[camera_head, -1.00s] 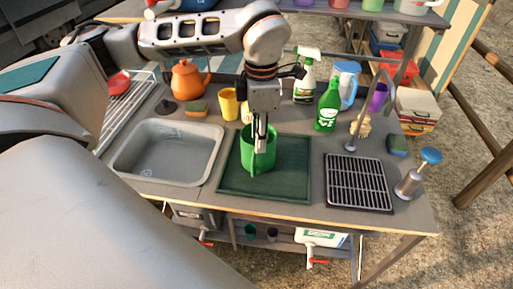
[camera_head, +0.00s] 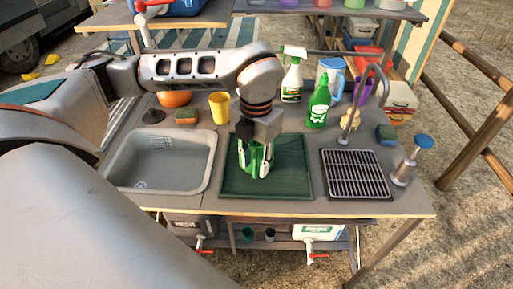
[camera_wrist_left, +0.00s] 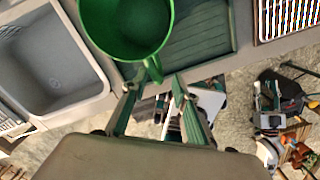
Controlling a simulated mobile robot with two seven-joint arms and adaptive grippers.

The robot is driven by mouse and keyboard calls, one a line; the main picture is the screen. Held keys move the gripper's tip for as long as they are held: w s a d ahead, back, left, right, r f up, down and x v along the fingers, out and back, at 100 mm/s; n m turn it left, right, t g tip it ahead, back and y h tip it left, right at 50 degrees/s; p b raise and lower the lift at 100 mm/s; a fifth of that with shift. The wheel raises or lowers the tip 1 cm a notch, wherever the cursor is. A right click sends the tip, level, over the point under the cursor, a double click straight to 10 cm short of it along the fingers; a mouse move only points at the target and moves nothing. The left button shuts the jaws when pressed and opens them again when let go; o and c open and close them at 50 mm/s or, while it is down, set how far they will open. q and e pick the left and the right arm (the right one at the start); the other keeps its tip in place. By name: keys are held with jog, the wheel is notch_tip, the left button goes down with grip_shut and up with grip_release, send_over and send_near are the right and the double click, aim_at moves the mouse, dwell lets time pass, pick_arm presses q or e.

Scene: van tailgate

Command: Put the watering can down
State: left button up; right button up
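The green watering can (camera_head: 254,164) stands on the dark green ribbed mat (camera_head: 295,178), largely hidden by my left gripper in the head view. In the left wrist view the can (camera_wrist_left: 122,45) shows its open round mouth, with its handle pointing toward the gripper. My left gripper (camera_head: 255,163) is directly above and in front of the can. In the wrist view its two fingers (camera_wrist_left: 157,100) are spread apart, with the handle end just beyond the gap between them. No contact is visible. My right gripper is not in view.
A grey sink (camera_head: 163,160) is left of the mat and a black grate (camera_head: 354,176) right of it. Behind stand a yellow cup (camera_head: 219,105), a green bottle (camera_head: 318,104) and a spray bottle (camera_head: 292,80). A blue-topped metal dispenser (camera_head: 408,165) stands near the right edge.

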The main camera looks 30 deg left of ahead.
pick_arm(q)
jog(key=shift+f, duration=1.6)
grip_shut()
